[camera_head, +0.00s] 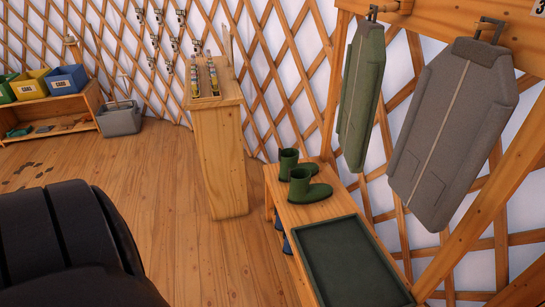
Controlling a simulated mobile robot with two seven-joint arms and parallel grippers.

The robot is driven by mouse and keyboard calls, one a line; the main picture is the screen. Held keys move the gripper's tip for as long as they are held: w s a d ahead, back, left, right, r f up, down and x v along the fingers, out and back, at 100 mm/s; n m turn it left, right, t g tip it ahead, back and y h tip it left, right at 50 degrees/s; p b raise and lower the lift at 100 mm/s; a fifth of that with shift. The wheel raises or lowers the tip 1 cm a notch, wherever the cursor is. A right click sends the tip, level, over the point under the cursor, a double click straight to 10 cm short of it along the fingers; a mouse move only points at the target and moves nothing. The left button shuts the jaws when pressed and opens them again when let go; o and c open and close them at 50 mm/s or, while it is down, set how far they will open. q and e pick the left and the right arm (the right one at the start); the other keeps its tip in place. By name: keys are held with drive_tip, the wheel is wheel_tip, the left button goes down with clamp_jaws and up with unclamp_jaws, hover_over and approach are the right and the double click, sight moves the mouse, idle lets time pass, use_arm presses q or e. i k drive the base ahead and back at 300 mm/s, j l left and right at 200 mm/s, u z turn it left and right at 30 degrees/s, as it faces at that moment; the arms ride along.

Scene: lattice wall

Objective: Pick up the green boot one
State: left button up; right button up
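A pair of green boots stands on a low wooden bench (288,217) at the right centre. The back green boot (288,161) stands nearer the wall, its foot pointing right. The front green boot (307,188) stands just before it, also upright with the toe to the right. The two are close together and partly overlap in view. Neither gripper is in view. A dark rounded part of my own body fills the lower left corner. Nothing touches the boots.
A dark green tray (345,262) lies on the bench's near end. A green coat (361,95) and a grey coat (452,130) hang above. A wooden cabinet (221,165) stands left of the bench. Open floor (165,200) lies left. A grey basket (120,120) sits farther back.

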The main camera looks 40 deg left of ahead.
sight(301, 192)
drive_tip(key=u, duration=1.2)
drive_tip(key=z, duration=0.35)
drive_tip(key=i+j+z, duration=0.15)
drive_tip(key=z, duration=0.25)
drive_tip(key=i+j+z, duration=0.1)
drive_tip(key=j+z, duration=0.65)
drive_tip(key=i+j+z, duration=0.1)
drive_tip(key=j+z, duration=0.3)
